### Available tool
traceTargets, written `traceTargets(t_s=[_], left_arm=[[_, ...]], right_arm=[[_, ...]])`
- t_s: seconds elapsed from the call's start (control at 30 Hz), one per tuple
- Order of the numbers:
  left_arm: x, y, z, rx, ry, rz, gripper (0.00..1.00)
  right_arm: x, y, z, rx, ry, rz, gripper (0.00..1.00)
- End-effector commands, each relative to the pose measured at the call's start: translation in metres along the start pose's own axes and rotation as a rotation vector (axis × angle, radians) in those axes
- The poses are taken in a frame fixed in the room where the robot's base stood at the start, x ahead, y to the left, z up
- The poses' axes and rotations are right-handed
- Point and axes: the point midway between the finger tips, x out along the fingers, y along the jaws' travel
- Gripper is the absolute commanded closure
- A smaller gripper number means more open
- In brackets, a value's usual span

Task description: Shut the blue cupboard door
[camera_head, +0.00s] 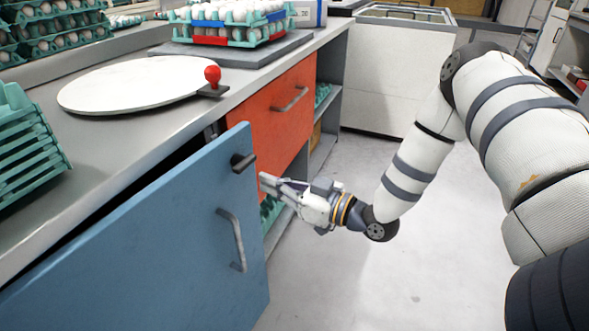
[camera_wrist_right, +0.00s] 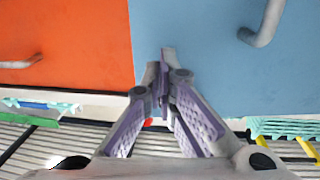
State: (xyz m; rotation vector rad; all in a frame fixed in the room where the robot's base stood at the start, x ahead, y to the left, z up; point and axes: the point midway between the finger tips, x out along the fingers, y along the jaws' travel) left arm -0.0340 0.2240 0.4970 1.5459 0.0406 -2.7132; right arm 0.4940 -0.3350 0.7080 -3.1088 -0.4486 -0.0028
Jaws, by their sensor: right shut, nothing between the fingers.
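The blue cupboard door (camera_head: 150,245) stands partly open, with a dark gap between its top edge and the counter. It has a grey bar handle (camera_head: 233,240) and a dark latch piece (camera_head: 243,163) near its upper free corner. My right gripper (camera_head: 264,182) is shut and empty, its fingertips close to the door's free edge. In the right wrist view, the closed fingertips (camera_wrist_right: 164,62) overlap the blue door (camera_wrist_right: 205,60) near its left edge, and the handle (camera_wrist_right: 264,25) shows at upper right. I cannot tell whether they touch the door. My left gripper is not in view.
A red-orange cupboard front (camera_head: 275,120) with a bar handle is beside the blue door. The counter (camera_head: 130,140) carries a white round board (camera_head: 135,85), egg trays (camera_head: 228,22) and stacked teal trays (camera_head: 30,150). The floor (camera_head: 330,270) right of the door is clear.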

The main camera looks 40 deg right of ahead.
Motion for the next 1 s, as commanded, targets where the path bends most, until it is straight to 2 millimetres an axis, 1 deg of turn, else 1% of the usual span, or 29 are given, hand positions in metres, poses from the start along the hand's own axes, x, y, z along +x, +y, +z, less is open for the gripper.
traceTargets(t_s=[0.03,0.1,0.23,0.33,0.67,0.77,0.9,1.0], left_arm=[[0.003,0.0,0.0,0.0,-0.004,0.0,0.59],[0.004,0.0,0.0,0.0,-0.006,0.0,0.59],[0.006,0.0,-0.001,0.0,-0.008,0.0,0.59],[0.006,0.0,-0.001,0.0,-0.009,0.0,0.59],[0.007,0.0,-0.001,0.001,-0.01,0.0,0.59],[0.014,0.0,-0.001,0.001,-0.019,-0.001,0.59],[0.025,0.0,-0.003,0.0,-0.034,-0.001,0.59],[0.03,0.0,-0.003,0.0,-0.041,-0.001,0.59]], right_arm=[[0.008,0.0,0.002,-0.001,-0.002,-0.001,1.0],[0.019,0.0,0.002,0.0,-0.002,0.0,1.0],[0.032,0.001,0.001,-0.001,-0.001,0.001,1.0],[0.036,0.001,0.001,0.0,-0.002,0.001,1.0],[0.038,0.001,0.001,-0.002,-0.002,0.001,1.0],[0.053,0.001,0.004,-0.007,-0.003,-0.002,1.0],[0.085,0.001,0.007,-0.009,-0.006,-0.003,1.0],[0.104,0.0,0.005,-0.006,-0.004,-0.002,1.0]])
